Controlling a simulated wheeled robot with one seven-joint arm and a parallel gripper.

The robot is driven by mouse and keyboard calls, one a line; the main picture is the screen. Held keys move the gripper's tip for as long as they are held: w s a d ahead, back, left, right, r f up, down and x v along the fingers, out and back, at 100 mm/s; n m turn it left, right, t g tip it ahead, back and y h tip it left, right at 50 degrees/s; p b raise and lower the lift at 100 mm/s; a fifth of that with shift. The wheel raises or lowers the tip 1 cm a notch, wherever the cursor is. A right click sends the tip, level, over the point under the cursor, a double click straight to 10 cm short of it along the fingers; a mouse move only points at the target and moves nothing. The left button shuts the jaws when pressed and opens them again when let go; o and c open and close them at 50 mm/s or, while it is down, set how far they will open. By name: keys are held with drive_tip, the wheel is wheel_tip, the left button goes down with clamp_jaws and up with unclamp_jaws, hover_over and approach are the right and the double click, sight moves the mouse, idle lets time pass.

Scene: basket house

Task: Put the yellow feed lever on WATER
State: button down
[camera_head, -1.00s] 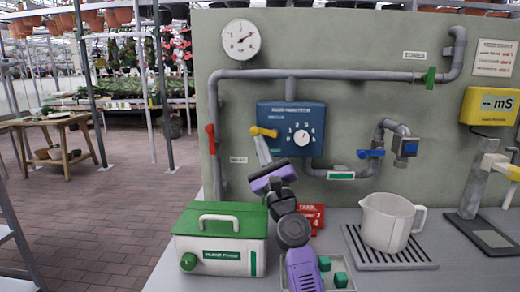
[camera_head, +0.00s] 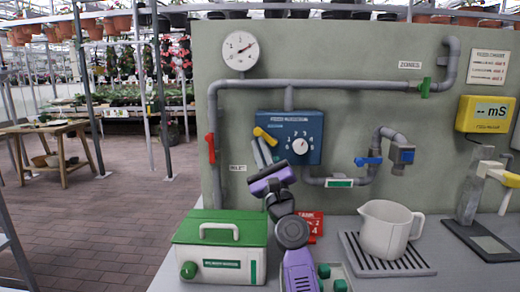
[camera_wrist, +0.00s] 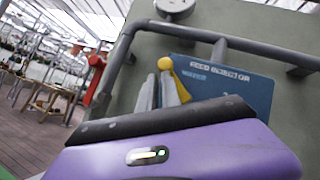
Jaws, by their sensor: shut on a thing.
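The yellow feed lever (camera_head: 265,135) is on the left side of the blue feed injector box (camera_head: 308,128), which is fixed to the green-grey panel. The lever slants from upper left to lower right. My gripper (camera_head: 261,146) reaches up to it from below and is shut on it. In the wrist view the lever's round yellow knob (camera_wrist: 165,63) shows at the tips of my gripper (camera_wrist: 162,82), with some yellow between the fingers. A small light-blue label, seemingly WATER (camera_wrist: 195,73), is just right of the knob. The fingers hide part of the lever.
A red-handled valve (camera_head: 210,147) is on the pipe to the left. A white dial (camera_head: 302,145) is on the box. A green-lidded case (camera_head: 220,240), a white jug (camera_head: 387,230) on a grate and a red card (camera_head: 312,225) stand on the bench below.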

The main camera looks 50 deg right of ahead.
drive_tip(key=shift+w+a+r, duration=0.3)
drive_tip(key=shift+a+r, duration=0.05)
idle(0.3)
drive_tip(key=d+b+v, duration=0.1)
drive_tip(key=v, duration=0.7)
drive_tip(key=shift+s+f, duration=0.2)
drive_tip(key=shift+s+a, duration=0.1)
drive_tip(key=shift+a, duration=0.05)
